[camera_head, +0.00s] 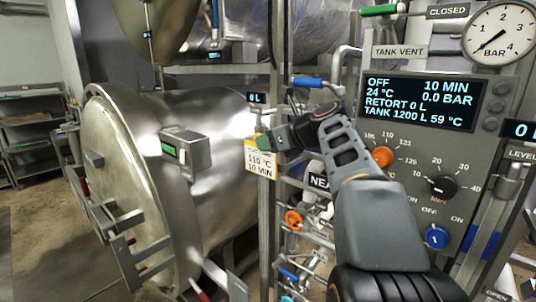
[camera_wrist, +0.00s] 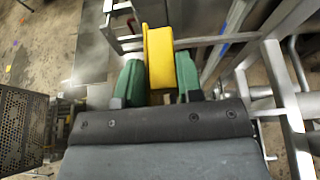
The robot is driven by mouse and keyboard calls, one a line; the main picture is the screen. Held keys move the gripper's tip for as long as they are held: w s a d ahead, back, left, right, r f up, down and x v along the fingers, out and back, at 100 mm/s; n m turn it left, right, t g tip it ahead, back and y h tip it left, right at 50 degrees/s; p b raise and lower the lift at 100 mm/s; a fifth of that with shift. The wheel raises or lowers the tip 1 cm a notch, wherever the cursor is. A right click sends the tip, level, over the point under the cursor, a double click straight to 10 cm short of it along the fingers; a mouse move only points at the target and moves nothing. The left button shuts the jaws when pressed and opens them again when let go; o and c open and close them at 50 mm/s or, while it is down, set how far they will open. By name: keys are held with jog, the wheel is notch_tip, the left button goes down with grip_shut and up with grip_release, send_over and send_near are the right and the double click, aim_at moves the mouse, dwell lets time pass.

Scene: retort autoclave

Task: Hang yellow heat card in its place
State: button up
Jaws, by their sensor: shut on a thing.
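The yellow heat card (camera_head: 260,163) hangs upright below my gripper (camera_head: 262,142), with its printed face reading 110 °C and 10 MIN. Its face looks pale, with yellow at the top. In the wrist view a yellow block-like part of the card (camera_wrist: 159,52) sits between the green fingers of my gripper (camera_wrist: 158,80), which are shut on it. The card is in front of a vertical metal post, between the retort and the control panel. I cannot tell whether it touches the post. No hook or holder for it can be clearly made out.
The big steel retort (camera_head: 195,130) with its round door stands at left. The control panel (camera_head: 430,150) with display and knobs is at right. Pipes and an orange valve (camera_head: 294,219) crowd the space below my arm. Shelves (camera_head: 25,130) stand far left, beyond open floor.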

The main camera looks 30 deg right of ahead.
aim_at(268, 156)
jog(key=f, duration=0.1)
jog(key=w+f, duration=0.1)
jog(key=shift+w+d+f, duration=0.15)
jog(key=shift+d+f, duration=0.05)
jog(key=shift+f, duration=0.15)
jog(key=shift+f+p, duration=0.45)
jog(key=shift+p, duration=0.05)
jog(key=shift+f, duration=0.2)
jog(key=shift+f, duration=0.1)
jog(key=shift+f, duration=0.15)
jog(key=o, duration=1)
jog(key=shift+c, duration=0.2)
jog(key=shift+f+b, duration=0.1)
jog(key=shift+b, duration=0.5)
